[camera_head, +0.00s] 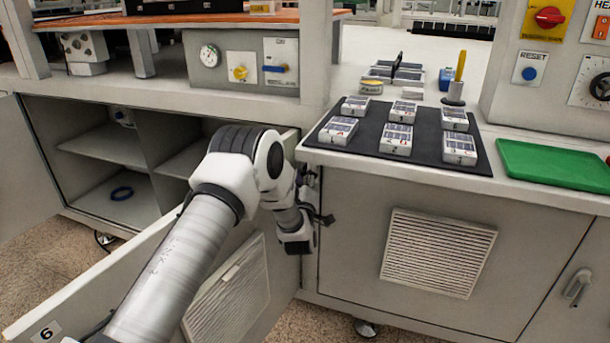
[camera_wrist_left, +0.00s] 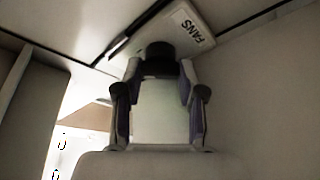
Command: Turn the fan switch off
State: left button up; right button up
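A pale plate labelled FANS (camera_wrist_left: 197,27) shows at the top of the left wrist view, on the underside of a grey surface. A dark round switch knob (camera_wrist_left: 160,57) sits at this plate. My left gripper (camera_wrist_left: 160,72) has its two fingers spread, one on each side of the knob. Contact with the knob cannot be told. In the head view, my left gripper (camera_head: 297,236) is low beside the open cabinet door, below the counter edge, with its fingertips unclear. The fan switch does not show in the head view. My right gripper is not in view.
An open cabinet door (camera_head: 235,290) stands beside my left arm. The counter (camera_head: 400,172) above holds a black mat (camera_head: 425,142) with several small boxes and a green tray (camera_head: 555,167). A panel with a red knob (camera_head: 549,17) is at the right.

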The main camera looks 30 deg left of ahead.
pick_arm(q)
jog(key=shift+c, duration=1)
